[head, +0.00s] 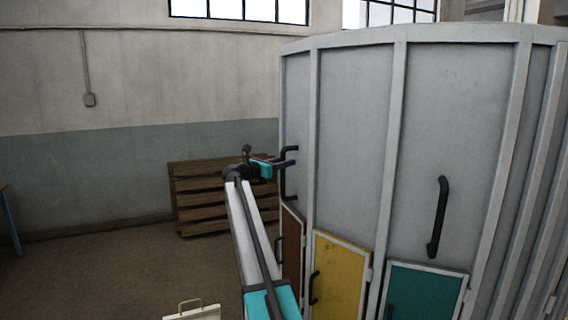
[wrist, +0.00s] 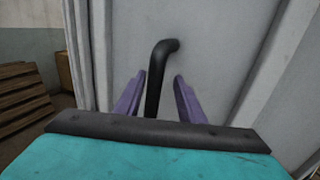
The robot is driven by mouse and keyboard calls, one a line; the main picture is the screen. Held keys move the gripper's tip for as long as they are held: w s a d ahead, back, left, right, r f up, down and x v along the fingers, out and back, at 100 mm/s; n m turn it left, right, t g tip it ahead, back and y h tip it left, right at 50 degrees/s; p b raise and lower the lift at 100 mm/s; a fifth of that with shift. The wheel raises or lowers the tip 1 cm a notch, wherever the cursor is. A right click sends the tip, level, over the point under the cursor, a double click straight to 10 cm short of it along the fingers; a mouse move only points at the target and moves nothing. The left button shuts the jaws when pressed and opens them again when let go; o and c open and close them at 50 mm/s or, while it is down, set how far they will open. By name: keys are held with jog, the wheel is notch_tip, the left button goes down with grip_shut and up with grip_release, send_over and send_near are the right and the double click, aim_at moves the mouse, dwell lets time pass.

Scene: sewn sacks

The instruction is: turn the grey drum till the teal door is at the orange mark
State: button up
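The grey drum (head: 455,120) fills the right of the head view; its wall also fills much of the wrist view (wrist: 215,60). The teal door (head: 430,290) is low on the drum, partly cut off by the bottom edge. A black handle (head: 287,184) is at the drum's left edge; it also shows in the wrist view (wrist: 154,82). My gripper (head: 288,163) is at this handle. In the wrist view, its two purple fingers (wrist: 160,92) are apart, one on each side of the handle bar, with gaps visible. I see no orange mark.
A yellow door (head: 340,275) and a brown door (head: 292,250) are left of the teal one. Another black handle (head: 438,217) is above the teal door. A wooden pallet stack (head: 195,200) stands by the back wall. The floor at left is mostly clear.

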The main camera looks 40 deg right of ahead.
jog(key=s+a+b, duration=0.1)
jog(key=a+b, duration=0.4)
jog(key=a, duration=0.8)
jog(key=shift+a, duration=0.35)
jog(key=shift+s+f, duration=0.1)
jog(key=shift+f, duration=0.05)
